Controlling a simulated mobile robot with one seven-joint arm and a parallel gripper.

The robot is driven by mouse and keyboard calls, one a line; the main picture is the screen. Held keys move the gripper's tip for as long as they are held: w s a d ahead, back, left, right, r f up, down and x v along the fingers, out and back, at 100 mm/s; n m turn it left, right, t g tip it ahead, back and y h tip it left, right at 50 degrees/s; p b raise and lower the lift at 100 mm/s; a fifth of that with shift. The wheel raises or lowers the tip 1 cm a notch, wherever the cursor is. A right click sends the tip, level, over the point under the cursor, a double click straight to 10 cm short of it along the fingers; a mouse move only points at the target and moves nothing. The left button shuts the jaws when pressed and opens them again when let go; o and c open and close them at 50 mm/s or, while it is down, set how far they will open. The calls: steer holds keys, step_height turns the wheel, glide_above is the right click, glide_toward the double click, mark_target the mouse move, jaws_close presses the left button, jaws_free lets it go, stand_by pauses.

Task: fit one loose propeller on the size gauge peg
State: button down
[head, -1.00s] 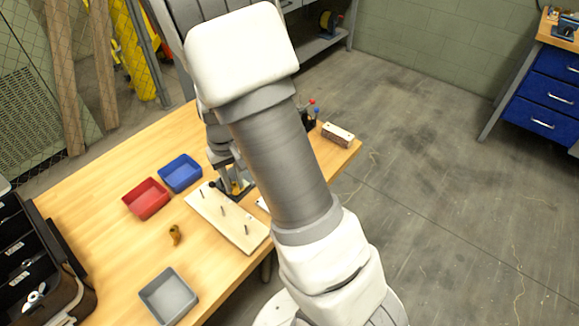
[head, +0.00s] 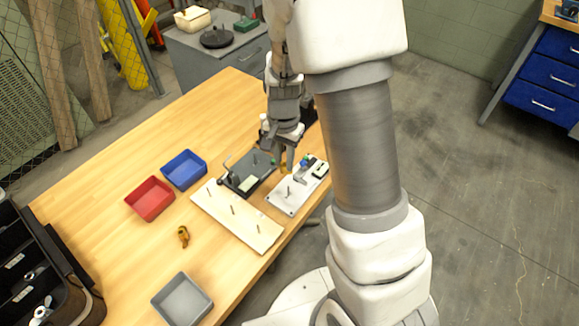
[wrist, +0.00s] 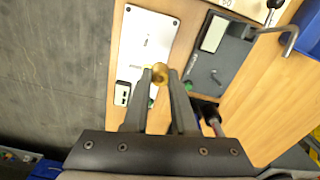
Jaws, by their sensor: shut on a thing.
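My gripper (head: 285,172) is above the white plate (head: 285,201) at the table's right side. In the wrist view its fingertips (wrist: 159,75) are shut on a small brass propeller (wrist: 159,72), held in front of the white plate (wrist: 148,35). The white plate has an upright peg (head: 289,191) and a small dark display (wrist: 122,93); the propeller appears apart from the peg, which the wrist view does not show clearly. Another brass propeller (head: 183,236) lies loose on the table.
A dark grey fixture (head: 236,184) with a bent rod stands beside the white plate. A pale board (head: 215,209) with upright pegs lies in front. Red (head: 149,199), blue (head: 184,170) and grey (head: 182,300) bins stand on the table. The table's far left is clear.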

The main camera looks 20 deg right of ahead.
steer(key=m, duration=0.2)
steer(key=s+m, duration=0.1)
steer(key=m, duration=0.2)
steer(key=shift+r, duration=0.15)
steer(key=m, duration=0.5)
steer(key=s+m, duration=0.1)
steer(key=m, duration=0.4)
steer(key=s+m, duration=0.1)
steer(key=m, duration=0.3)
steer(key=shift+s+r+m, duration=0.25)
steer(key=shift+r+m, duration=0.1)
steer(key=shift+m, duration=0.05)
steer(key=shift+f+b, duration=0.8)
steer(key=shift+b, duration=0.2)
steer(key=shift+r, duration=0.1)
steer(key=shift+f, duration=0.4)
steer(key=shift+f, duration=0.5)
